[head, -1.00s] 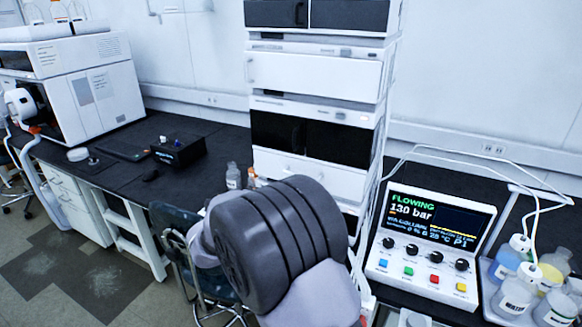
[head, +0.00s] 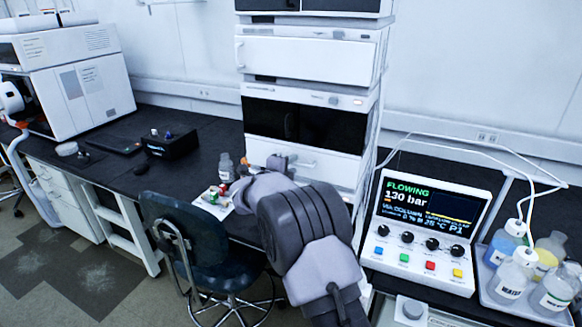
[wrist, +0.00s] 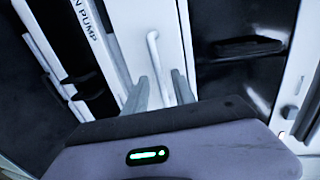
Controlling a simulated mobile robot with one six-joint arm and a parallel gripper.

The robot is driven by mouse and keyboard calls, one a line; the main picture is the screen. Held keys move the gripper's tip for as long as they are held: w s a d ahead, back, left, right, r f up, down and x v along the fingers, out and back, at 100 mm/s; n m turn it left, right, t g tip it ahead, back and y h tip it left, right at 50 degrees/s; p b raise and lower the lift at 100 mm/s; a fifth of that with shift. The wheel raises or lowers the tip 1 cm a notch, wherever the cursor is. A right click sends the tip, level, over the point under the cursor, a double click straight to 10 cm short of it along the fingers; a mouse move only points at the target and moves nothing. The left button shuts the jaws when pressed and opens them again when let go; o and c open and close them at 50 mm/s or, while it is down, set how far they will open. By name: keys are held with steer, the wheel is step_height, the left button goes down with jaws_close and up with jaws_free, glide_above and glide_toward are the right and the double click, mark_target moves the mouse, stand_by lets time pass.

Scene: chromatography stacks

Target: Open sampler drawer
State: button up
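The sampler drawer (head: 337,169) is the white front panel below the black doors in the head view. It looks closed, flush in the stack. Its bar handle (wrist: 154,52) runs lengthwise on the white panel in the wrist view. My gripper (wrist: 159,78) is open in the wrist view, one finger on each side of the handle's near end. I cannot tell how deep the fingers reach or whether they touch it. In the head view my wrist hides part of the drawer's lower left, and the fingers are hard to make out.
The module with black doors (head: 270,117) sits directly above the drawer. A chair (head: 205,245) stands left of my arm. A bottle (head: 226,166) and a small tray (head: 213,203) are close left. The control box (head: 425,232) and bottle tray (head: 545,316) are on the right.

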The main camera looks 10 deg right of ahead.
jaws_close()
stand_by(1.3)
